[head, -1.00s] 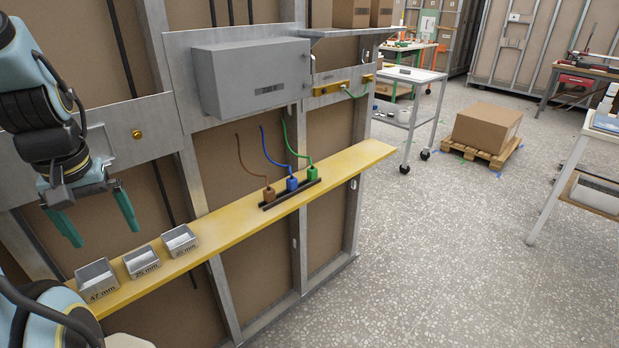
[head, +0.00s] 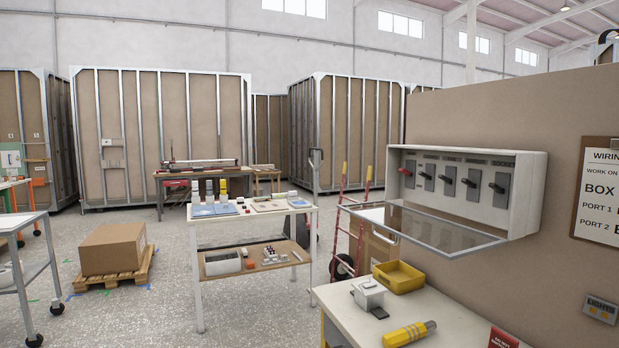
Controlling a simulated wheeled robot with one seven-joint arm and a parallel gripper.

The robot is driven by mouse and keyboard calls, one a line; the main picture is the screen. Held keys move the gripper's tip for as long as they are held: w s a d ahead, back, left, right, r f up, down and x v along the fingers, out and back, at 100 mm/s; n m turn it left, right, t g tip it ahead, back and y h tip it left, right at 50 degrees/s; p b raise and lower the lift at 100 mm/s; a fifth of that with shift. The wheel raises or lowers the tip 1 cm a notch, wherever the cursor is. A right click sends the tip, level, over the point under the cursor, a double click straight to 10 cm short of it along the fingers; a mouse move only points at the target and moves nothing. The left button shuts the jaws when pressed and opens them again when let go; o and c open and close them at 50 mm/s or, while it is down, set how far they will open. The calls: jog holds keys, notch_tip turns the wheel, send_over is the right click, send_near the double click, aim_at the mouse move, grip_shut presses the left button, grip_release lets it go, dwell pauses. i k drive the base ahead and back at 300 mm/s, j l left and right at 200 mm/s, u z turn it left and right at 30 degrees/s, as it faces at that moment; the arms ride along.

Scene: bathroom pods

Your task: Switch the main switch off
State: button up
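A pale grey switch box (head: 532,185) is fixed to the brown wall panel at the right in the head view. Its clear front cover (head: 440,227) hangs open, folded down below the switches. Several switches stand in a row inside. The leftmost switch (head: 407,173) has a red handle; the others, such as the rightmost switch (head: 501,188), have black handles. The small labels above them are mostly too small to read, and I cannot tell each handle's position for sure. My gripper is out of view.
A white workbench (head: 345,315) below the box holds a yellow bin (head: 399,276), a white device (head: 369,294) and a yellow torch-like tool (head: 409,334). A white table (head: 250,216) stands behind. A cardboard box (head: 112,249) sits on a pallet; grey floor is open at left.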

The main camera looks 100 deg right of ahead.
aim_at(404, 172)
jog(key=l+z, duration=0.35)
jog(key=i+l+z, duration=0.3)
jog(key=l+z, duration=0.35)
jog(key=l, duration=0.15)
jog(key=i+l+z, duration=0.45)
jog(key=l+z, duration=0.25)
jog(key=j, duration=0.1)
